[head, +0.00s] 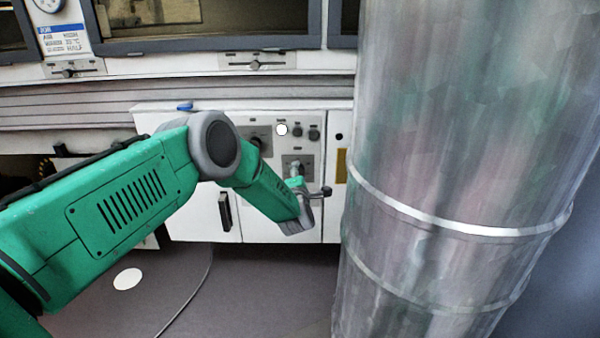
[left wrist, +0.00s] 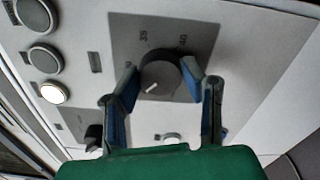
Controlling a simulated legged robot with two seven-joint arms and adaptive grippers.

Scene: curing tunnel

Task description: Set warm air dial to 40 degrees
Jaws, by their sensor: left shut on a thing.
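The dial (left wrist: 160,72) is a round dark grey knob on a grey plate in the left wrist view. The marks 35 (left wrist: 143,36) and 40 (left wrist: 183,40) show on the plate above it. A short white line shows on the knob's lower left side, away from both numbers. My left gripper (left wrist: 162,80) is shut on the knob, one blue-padded finger on each side. In the head view my left gripper (head: 308,192) is at the panel's lower right, in front of the dial's grey plate (head: 290,160), and mostly hides the knob. My right gripper is not in view.
A lit white button (left wrist: 53,93) and grey buttons (left wrist: 44,58) lie beside the plate. Another dark knob (head: 258,140) sits on the panel's left. A large metal duct (head: 450,150) stands close on the right. Sliders (head: 257,62) sit above.

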